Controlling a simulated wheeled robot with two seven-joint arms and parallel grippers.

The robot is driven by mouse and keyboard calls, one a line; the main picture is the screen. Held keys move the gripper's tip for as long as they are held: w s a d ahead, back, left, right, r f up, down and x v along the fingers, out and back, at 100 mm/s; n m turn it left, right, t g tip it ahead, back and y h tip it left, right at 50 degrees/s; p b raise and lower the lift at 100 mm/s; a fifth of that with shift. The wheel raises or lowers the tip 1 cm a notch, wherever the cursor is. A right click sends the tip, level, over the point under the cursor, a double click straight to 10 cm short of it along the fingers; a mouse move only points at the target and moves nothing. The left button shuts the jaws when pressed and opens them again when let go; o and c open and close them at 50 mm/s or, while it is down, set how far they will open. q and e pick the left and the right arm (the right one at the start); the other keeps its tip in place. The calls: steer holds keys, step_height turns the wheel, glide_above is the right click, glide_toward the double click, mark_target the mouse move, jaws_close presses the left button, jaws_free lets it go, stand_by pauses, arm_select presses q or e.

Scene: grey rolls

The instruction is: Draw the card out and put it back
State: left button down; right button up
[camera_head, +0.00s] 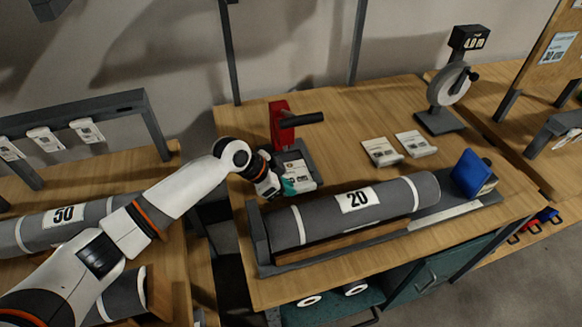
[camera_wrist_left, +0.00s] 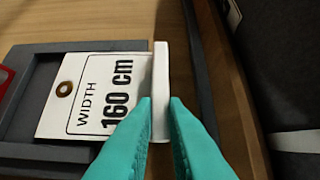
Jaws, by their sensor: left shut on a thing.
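A white card (camera_wrist_left: 98,97) printed "WIDTH 160 cm", with a brass-ringed hole, lies flat at a dark grey holder (camera_wrist_left: 45,152) in the left wrist view. A raised white lip (camera_wrist_left: 161,75) runs along the card's right end. My left gripper (camera_wrist_left: 160,108) has teal fingers shut on this lip, one on each side. In the head view the card (camera_head: 299,176) shows beside my left gripper (camera_head: 284,186), at the holder (camera_head: 307,158) behind the roll. Whether the card is fully seated is hard to tell. My right gripper is out of view.
A grey roll marked 20 (camera_head: 330,215) lies in front of the holder. A red stand (camera_head: 281,125) with a black handle rises behind it. Two other cards (camera_head: 381,152) (camera_head: 415,144) lie to the right. A blue block (camera_head: 470,173) is at the roll's right end.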

arm_select(q)
steer(key=shift+s+d, duration=0.1)
steer(key=shift+s, duration=0.1)
steer(key=shift+r, duration=0.15)
steer(key=shift+r+p, duration=2.3)
steer(key=shift+r, duration=0.1)
